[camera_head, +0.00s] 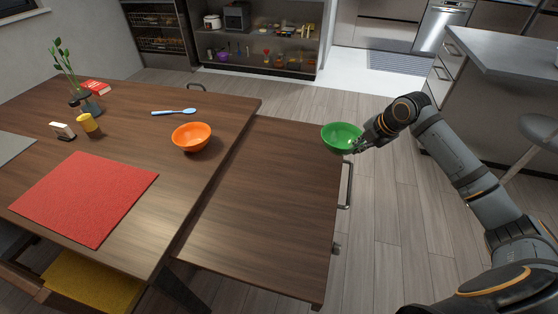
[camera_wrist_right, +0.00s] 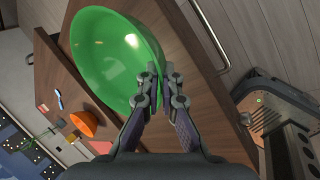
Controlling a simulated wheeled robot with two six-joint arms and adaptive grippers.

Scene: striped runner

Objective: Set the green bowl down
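The green bowl (camera_head: 341,136) is at the far right corner of the lower brown side table (camera_head: 262,205) in the head view. My right gripper (camera_head: 357,147) is at the bowl's right rim. In the right wrist view, the two fingers of my right gripper (camera_wrist_right: 158,86) are closed on the near rim of the green bowl (camera_wrist_right: 112,55). The bowl looks tilted in that view; whether its base touches the table is hidden. My left gripper is not in view.
The side table's top is otherwise clear. Metal handles (camera_head: 346,186) stick out from its right side.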

